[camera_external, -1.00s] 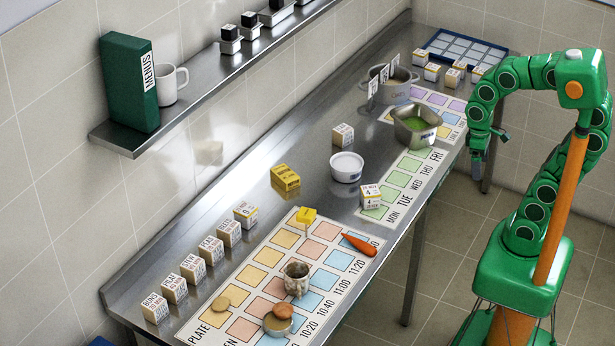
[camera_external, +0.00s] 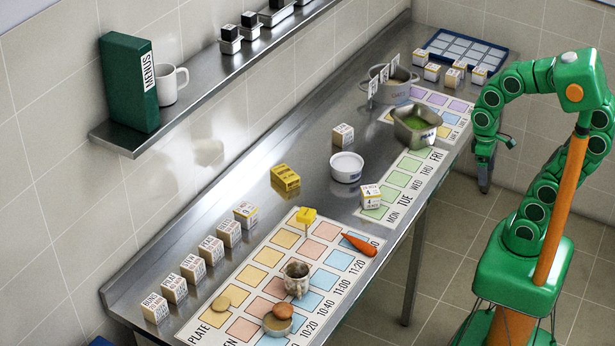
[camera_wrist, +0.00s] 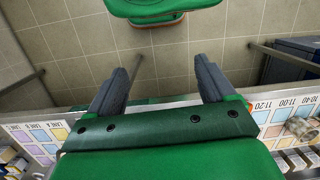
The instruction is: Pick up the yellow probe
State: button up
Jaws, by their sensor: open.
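The yellow probe (camera_external: 306,215) has a small yellow head and a thin stem. It stands upright on the printed schedule mat (camera_external: 199,337), near its upper end. My gripper (camera_external: 484,178) hangs beyond the counter's front edge, well to the right of the probe and apart from it. In the wrist view my gripper (camera_wrist: 162,70) is open and empty over the tiled floor, its two dark fingers spread. I cannot make out the probe in the wrist view.
Several labelled blocks line the counter's back. A shelf (camera_external: 140,143) overhangs the back wall side.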

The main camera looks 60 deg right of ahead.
jog(key=w+a+r+n+g+y, duration=0.2)
jog(key=w+a+n+y, duration=0.5)
jog(key=w+a+n, duration=1.05)
jog(key=n+t+y, duration=0.1)
jog(key=n+y, duration=0.1)
jog(key=y, duration=0.4)
send_near(303, 223)
jog(key=shift+s+a+r+m, duration=0.15)
jog(key=shift+s+a+r, duration=0.1)
jog(key=shift+a, duration=0.15)
jog(key=shift+s+a+r+m, duration=0.15)
jog(key=shift+s+a, duration=0.1)
jog(key=shift+a, duration=0.15)
jog(key=shift+t, duration=0.3)
jog(key=shift+d+f+x, duration=0.1)
jog(key=shift+f+x, duration=0.1)
jog(key=shift+x, duration=1.1)
jog(key=shift+d+f+x, duration=0.1)
jog(key=shift+f+x, duration=0.1)
jog(key=shift+x, duration=1.1)
jog(key=shift+d+f+x, duration=0.1)
jog(key=shift+f+x, duration=0.1)
jog(key=shift+x, duration=1.1)
jog(key=shift+w+a, duration=0.1)
